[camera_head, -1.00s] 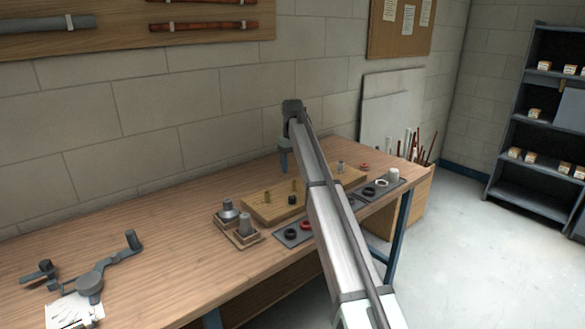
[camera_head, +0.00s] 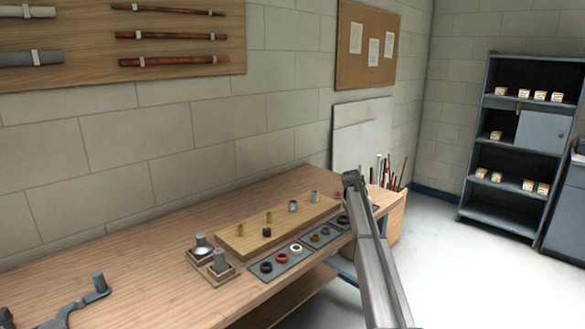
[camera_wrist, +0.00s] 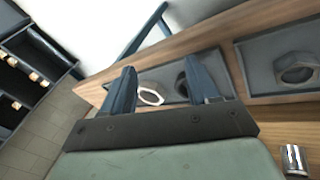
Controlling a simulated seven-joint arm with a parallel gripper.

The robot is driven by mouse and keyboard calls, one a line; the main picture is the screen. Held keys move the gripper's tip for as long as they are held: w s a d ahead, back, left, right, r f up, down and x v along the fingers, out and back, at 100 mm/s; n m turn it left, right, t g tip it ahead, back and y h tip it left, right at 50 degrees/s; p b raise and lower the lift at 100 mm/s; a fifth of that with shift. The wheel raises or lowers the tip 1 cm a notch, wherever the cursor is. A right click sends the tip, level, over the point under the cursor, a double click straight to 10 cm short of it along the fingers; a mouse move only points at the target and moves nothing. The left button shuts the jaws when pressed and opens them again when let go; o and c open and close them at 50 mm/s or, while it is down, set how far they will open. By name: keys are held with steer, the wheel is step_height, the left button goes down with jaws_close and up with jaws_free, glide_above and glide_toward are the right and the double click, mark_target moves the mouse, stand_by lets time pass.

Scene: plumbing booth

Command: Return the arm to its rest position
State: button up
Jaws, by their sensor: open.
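My arm (camera_head: 375,265) reaches up from the lower right in the head view, and its end stands over the right end of the workbench (camera_head: 130,262). In the head view my gripper's fingers are hidden behind the arm. In the wrist view my gripper (camera_wrist: 160,80) is open, with its two dark blue fingers apart and nothing held. A white ring (camera_wrist: 150,96) and a dark ring on a grey tray show between and behind the fingers, apart from them as far as I can tell.
A wooden board (camera_head: 235,236) with small fittings stands on the bench, beside trays of rings (camera_head: 295,262). Two small holders (camera_head: 219,272) are left of them. A bent grey tool (camera_head: 75,305) lies at the left. Shelves (camera_head: 518,135) stand at the right; the floor before them is clear.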

steer(key=s+d+f+h, duration=0.1)
steer(key=s+d+f, duration=0.1)
steer(key=d+f, duration=0.35)
steer(key=s+d+f, duration=0.3)
steer(key=d+f, duration=0.2)
steer(key=d, duration=0.2)
steer(key=s+a+f+m+g+y, duration=0.15)
steer(key=s+a+f, duration=0.35)
steer(key=s+f, duration=0.85)
steer(key=s+a+f+g, duration=0.2)
steer(key=s+a+f, duration=0.3)
steer(key=s+f, duration=0.8)
steer(key=s+a+f+m+g+y, duration=0.1)
steer(key=s+a+f, duration=0.25)
steer(key=s, duration=0.85)
steer(key=s+a+f+g, duration=0.25)
steer(key=s+f, duration=0.25)
steer(key=s, duration=0.6)
steer(key=s+a+f+m+g+y, duration=0.1)
steer(key=s+a+f, duration=0.3)
steer(key=s, duration=0.8)
steer(key=s+a+g, duration=0.2)
steer(key=s, duration=1.5)
steer(key=shift+r+m, duration=0.3)
steer(key=shift+m, duration=0.15)
steer(key=shift+a+y, duration=0.1)
steer(key=shift+y, duration=0.15)
